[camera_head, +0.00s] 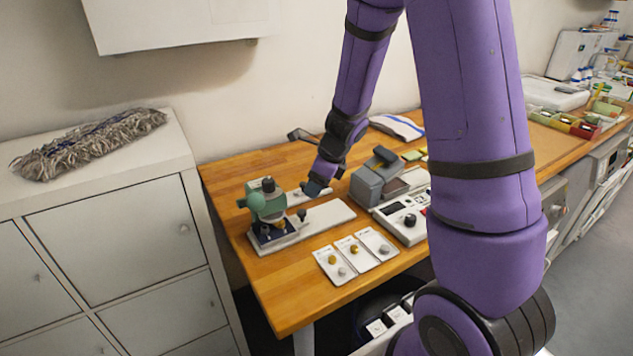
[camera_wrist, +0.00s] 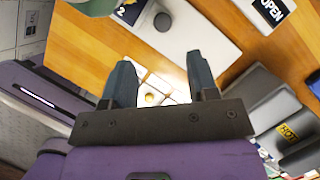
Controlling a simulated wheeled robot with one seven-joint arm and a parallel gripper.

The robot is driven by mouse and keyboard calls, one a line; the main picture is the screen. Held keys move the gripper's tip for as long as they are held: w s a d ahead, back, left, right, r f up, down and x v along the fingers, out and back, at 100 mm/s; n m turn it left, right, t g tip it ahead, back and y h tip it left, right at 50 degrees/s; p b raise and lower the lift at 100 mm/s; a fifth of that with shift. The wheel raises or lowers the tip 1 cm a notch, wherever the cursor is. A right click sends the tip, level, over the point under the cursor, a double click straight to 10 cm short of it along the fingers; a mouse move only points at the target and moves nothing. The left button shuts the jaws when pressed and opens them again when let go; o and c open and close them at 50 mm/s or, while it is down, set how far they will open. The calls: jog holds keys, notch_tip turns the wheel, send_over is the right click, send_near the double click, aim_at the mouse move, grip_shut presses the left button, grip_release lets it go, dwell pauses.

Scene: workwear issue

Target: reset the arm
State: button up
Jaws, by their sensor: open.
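My purple arm reaches over a wooden table (camera_head: 290,300) in the head view. My gripper (camera_head: 318,186) is above the table, between a green-and-grey press-like device (camera_head: 265,203) and a grey block-shaped device (camera_head: 375,180). In the wrist view, my gripper (camera_wrist: 163,85) has its two dark fingers spread apart with nothing held between them. White cards (camera_wrist: 178,92) with a round gold piece show beyond the fingers. The fingertips are partly hard to make out in the head view.
Three white cards (camera_head: 355,255) with small round pieces lie near the table's front edge. A white control box (camera_head: 408,218) stands to their right. A cabinet (camera_head: 110,240) with a grey mop head (camera_head: 90,145) stands left. A wall cabinet (camera_head: 180,22) hangs above.

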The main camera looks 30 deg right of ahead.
jog(key=shift+s+r, duration=0.1)
jog(key=shift+r, duration=0.15)
dwell(0.4)
jog(key=s+a+r+n, duration=0.3)
jog(key=s+r+n, duration=0.2)
jog(key=r+n, duration=0.25)
jog(key=s+a+r+n, duration=0.3)
jog(key=s+r+n, duration=0.25)
jog(key=r, duration=0.35)
jog(key=s+r+n+t+h, duration=0.1)
jog(key=s+r+n, duration=0.3)
jog(key=s+n, duration=0.3)
jog(key=s+d+r+n+t+h, duration=0.1)
jog(key=s+r+n+h, duration=0.1)
jog(key=s+r+n, duration=0.2)
jog(key=s+n, duration=0.3)
jog(key=s, duration=0.1)
jog(key=shift+d+r, duration=0.2)
jog(key=shift+r, duration=0.05)
